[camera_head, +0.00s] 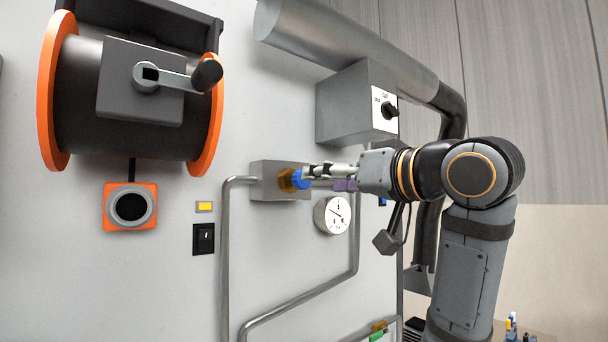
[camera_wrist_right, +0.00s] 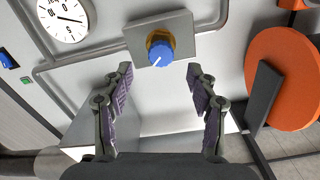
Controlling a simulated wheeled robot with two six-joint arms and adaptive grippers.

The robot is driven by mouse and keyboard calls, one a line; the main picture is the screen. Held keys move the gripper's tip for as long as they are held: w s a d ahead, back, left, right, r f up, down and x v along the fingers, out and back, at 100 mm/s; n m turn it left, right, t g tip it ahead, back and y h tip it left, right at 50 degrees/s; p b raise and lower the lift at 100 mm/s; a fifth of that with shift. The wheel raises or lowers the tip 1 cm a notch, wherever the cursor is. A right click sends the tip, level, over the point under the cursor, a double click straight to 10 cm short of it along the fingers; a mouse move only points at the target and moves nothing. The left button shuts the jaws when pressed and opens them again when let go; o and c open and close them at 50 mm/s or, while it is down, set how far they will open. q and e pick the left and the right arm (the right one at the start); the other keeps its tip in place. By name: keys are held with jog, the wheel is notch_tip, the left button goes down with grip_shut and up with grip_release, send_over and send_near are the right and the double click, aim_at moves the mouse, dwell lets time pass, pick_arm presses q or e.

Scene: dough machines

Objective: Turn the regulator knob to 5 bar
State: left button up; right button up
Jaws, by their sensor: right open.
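The blue regulator knob (camera_head: 300,179) sits on a brass collar (camera_head: 286,180) on a grey block (camera_head: 262,181) on the wall panel. In the right wrist view the knob (camera_wrist_right: 160,55) has a white pointer mark toward its lower left. A round white gauge (camera_head: 333,215) hangs below the block; it also shows in the wrist view (camera_wrist_right: 68,17), its fine scale hard to read. My right gripper (camera_head: 315,175) is at the knob in the head view; in the wrist view (camera_wrist_right: 158,78) its fingers stand apart, with the knob beyond and between the tips. My left gripper is not in view.
A grey box with a black rotary switch (camera_head: 389,109) sits above my right gripper. Pipes (camera_head: 226,260) run below and beside the block. A large orange-rimmed reel with a crank (camera_head: 150,82) and an orange-framed button (camera_head: 130,207) are at the left.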

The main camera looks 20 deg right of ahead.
jog(key=p+x, duration=0.3)
jog(key=x, duration=0.4)
jog(key=shift+w+a, duration=0.1)
jog(key=shift+w, duration=0.05)
jog(key=c, duration=1.2)
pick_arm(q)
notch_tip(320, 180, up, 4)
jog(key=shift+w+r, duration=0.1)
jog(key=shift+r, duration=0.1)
pick_arm(e)
jog(key=shift+o, duration=0.2)
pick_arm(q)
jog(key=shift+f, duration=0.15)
pick_arm(e)
jog(key=m+b, duration=0.1)
jog(key=m, duration=0.2)
jog(key=shift+m+b, duration=0.3)
jog(key=shift+m, duration=0.1)
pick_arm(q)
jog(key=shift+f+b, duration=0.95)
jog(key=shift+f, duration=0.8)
pick_arm(e)
jog(key=shift+m, duration=2.3)
jog(key=shift+r, duration=0.1)
